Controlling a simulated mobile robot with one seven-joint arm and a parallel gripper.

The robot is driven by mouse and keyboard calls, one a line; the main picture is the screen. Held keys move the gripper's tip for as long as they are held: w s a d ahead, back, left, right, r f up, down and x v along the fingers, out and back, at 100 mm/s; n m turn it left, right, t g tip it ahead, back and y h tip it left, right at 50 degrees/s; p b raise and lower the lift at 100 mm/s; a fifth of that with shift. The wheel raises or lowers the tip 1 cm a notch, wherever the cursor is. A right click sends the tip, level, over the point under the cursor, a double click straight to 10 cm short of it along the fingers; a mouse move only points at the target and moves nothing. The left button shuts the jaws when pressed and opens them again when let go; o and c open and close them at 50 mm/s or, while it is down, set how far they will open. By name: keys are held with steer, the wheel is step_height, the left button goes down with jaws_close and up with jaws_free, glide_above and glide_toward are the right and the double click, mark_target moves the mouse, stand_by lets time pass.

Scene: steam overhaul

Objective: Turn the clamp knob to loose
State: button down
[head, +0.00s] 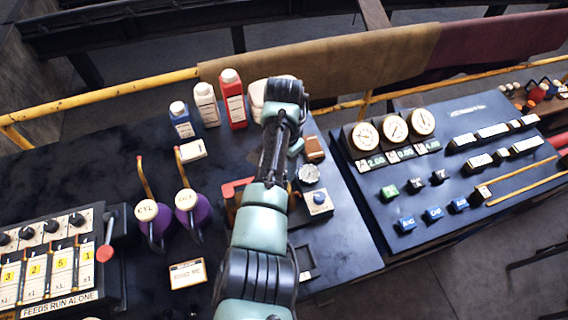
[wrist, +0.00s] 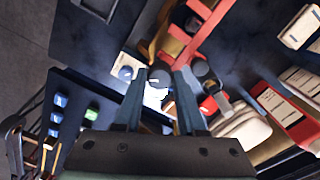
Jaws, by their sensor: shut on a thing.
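A red clamp (head: 232,187) sits on the dark bench in the head view, partly hidden behind my arm. Its red frame (wrist: 207,32) also runs across the top of the wrist view. My gripper (wrist: 160,78) is shut on a dark round knob (wrist: 160,76), which lies between its two fingertips; I take this to be the clamp knob. A second dark round piece (wrist: 201,68) lies just right of the right finger. In the head view my arm hides the fingers and the knob. No marking of the knob's turn is readable.
A round gauge (head: 309,174) and a white box with a blue knob (head: 318,203) stand right of my arm. Red, white and blue bottles (head: 233,98) stand behind. Two purple-based levers (head: 192,208) are on the left. A sloped gauge panel (head: 455,150) is right.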

steer(key=n, duration=0.7)
steer(key=shift+p, duration=0.4)
steer(key=n, duration=0.7)
steer(key=shift+n, duration=0.3)
steer(key=n, duration=0.3)
steer(key=shift+n, duration=0.3)
steer(key=n, duration=0.3)
steer(key=shift+n, duration=0.4)
steer(key=n, duration=0.6)
steer(key=shift+w+r, duration=0.1)
steer(key=shift+n, duration=0.4)
steer(key=c, duration=0.5)
jaws_free()
